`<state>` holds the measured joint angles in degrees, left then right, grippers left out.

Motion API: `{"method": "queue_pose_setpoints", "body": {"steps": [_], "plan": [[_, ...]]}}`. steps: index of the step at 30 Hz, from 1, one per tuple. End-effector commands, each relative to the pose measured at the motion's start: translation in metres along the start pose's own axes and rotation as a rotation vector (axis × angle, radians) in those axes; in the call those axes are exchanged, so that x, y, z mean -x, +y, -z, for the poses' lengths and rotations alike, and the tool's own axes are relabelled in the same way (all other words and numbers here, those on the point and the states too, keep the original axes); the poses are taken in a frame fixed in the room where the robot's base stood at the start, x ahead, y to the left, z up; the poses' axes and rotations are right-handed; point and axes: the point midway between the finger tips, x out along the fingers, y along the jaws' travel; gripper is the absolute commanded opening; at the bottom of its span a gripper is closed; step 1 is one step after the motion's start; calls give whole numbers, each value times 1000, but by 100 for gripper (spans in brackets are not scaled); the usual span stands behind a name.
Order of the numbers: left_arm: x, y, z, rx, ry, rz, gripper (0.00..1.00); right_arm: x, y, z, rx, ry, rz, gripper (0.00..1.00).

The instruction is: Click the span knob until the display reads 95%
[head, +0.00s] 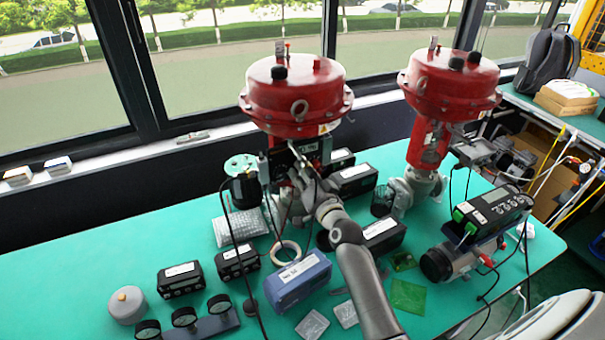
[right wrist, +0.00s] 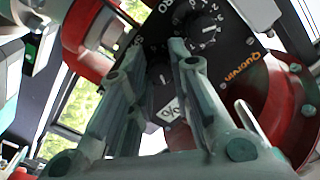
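The valve positioner is a black box (head: 318,148) under the left red actuator, partly hidden by my right arm. In the right wrist view its black panel (right wrist: 240,45) appears rotated. One round black knob (right wrist: 207,29) with a white pointer shows beyond the fingers; a second dark knob (right wrist: 160,80) shows between them. A pale display (right wrist: 170,109) with a "%" sign is partly covered; its number cannot be read. My left gripper is not in view.
The red actuator (head: 295,95) stands above the positioner, with a second valve (head: 440,100) to its right. The green table (head: 80,265) holds a blue box (head: 300,283), several black devices and a grey instrument (head: 492,210). A thin cable hangs left of my right arm.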

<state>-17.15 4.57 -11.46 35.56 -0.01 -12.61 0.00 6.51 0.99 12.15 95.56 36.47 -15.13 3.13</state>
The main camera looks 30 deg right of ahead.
Motion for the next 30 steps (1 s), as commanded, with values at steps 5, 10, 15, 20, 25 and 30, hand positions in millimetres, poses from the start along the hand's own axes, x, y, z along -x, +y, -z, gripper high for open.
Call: {"method": "queue_pose_setpoints", "body": {"steps": [5, 10, 15, 20, 25, 30], "plan": [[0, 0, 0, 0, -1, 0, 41, 0, 0, 0, 0, -1, 0, 28], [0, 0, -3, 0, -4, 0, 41, 0, 0, 0, 1, 0, 0, 28], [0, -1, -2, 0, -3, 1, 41, 12, 0, 0, 1, 0, -1, 28], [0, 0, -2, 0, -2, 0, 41, 39, 1, -1, 2, -1, -2, 28], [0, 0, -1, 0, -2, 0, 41, 73, 1, -1, 2, -2, -2, 28], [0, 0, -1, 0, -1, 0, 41, 100, 1, -1, 2, -3, -2, 28]]}}
